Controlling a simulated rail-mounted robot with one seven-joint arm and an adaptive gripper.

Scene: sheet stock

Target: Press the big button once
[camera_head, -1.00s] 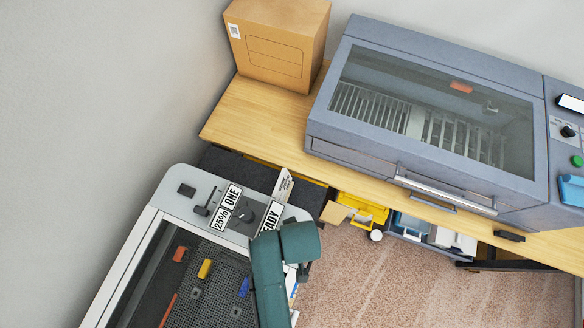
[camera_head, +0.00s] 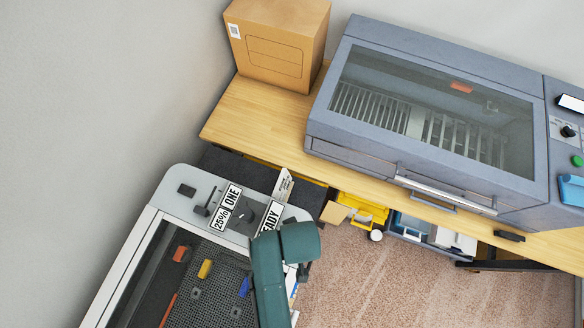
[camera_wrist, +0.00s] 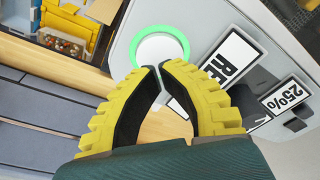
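The big button (camera_wrist: 158,50) is a white disc with a lit green ring around it, set in a light grey panel (camera_wrist: 205,18). It shows at the upper middle of the wrist view. My gripper (camera_wrist: 159,69) has yellow ribbed fingers with black inner pads. Its tips meet at the near edge of the button in that view and overlap it slightly; whether they touch it I cannot tell. The fingers hold nothing. In the head view my teal arm covers the panel's right end, and neither the button nor the fingers can be seen.
The panel (camera_head: 180,202) carries labels "25%", "ONE" and a partly covered "READY" (camera_head: 271,217), plus a dark knob. A mesh bed (camera_head: 215,285) with coloured pieces lies beside it. A wooden bench (camera_head: 245,115) with a carton (camera_head: 278,45) and grey machine (camera_head: 370,130) stands behind.

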